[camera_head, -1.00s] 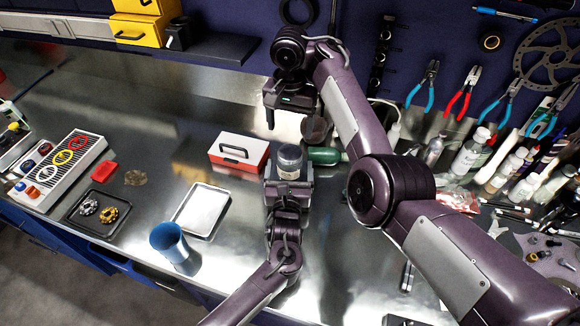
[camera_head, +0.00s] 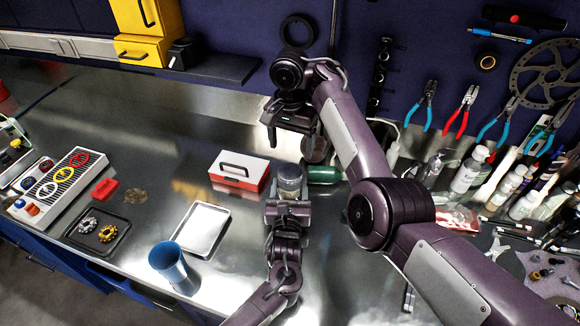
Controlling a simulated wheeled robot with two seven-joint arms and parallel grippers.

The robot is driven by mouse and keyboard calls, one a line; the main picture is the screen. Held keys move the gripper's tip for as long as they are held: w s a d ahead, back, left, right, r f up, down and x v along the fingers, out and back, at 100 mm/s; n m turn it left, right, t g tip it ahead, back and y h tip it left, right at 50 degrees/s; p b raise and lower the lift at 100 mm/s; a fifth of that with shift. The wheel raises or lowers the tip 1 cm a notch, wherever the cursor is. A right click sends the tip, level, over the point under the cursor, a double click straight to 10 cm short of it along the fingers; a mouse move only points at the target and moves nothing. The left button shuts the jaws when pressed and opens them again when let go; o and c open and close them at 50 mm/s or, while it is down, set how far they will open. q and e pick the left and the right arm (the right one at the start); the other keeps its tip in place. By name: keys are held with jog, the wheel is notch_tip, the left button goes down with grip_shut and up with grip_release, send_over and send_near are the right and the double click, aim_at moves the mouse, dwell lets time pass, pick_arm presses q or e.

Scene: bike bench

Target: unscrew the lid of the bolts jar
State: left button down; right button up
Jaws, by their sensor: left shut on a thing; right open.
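A small jar (camera_head: 290,187) with a greyish top, the lid (camera_head: 290,172), stands upright near the middle of the bench. I cannot read any label on it, so I cannot tell from it that this is the bolts jar. My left gripper (camera_head: 289,194) is shut on the jar from the near side and hides its lower part. My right gripper (camera_head: 294,135) is open and empty, above and beyond the jar, with its fingers apart and not touching the lid.
A red and white case (camera_head: 239,180) is left of the jar, and a green cylinder (camera_head: 323,174) lies to its right. A silver tray (camera_head: 201,230) and a blue cup (camera_head: 168,262) stand nearer. Several bottles (camera_head: 468,168) crowd the right. My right arm crosses the right side.

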aim_at(290, 171)
jog(key=m, duration=0.4)
jog(key=shift+w+d+f, duration=0.15)
jog(key=shift+w+d, duration=0.1)
jog(key=shift+d, duration=0.1)
jog(key=m, duration=0.5)
jog(key=shift+w+d+m+g+h, duration=0.2)
jog(key=shift+m+g+h, duration=0.1)
jog(key=shift+m, duration=0.1)
jog(key=m, duration=0.5)
jog(key=shift+s+a, duration=0.1)
jog(key=shift+s, duration=0.05)
jog(key=m, duration=0.4)
jog(key=a+m, duration=0.1)
jog(key=m, duration=0.1)
jog(key=shift+s+y, duration=0.35)
jog(key=shift+y, duration=0.05)
jog(key=shift+s+f+m, duration=0.1)
jog(key=shift+f+m, duration=0.2)
jog(key=shift+f, duration=3.55)
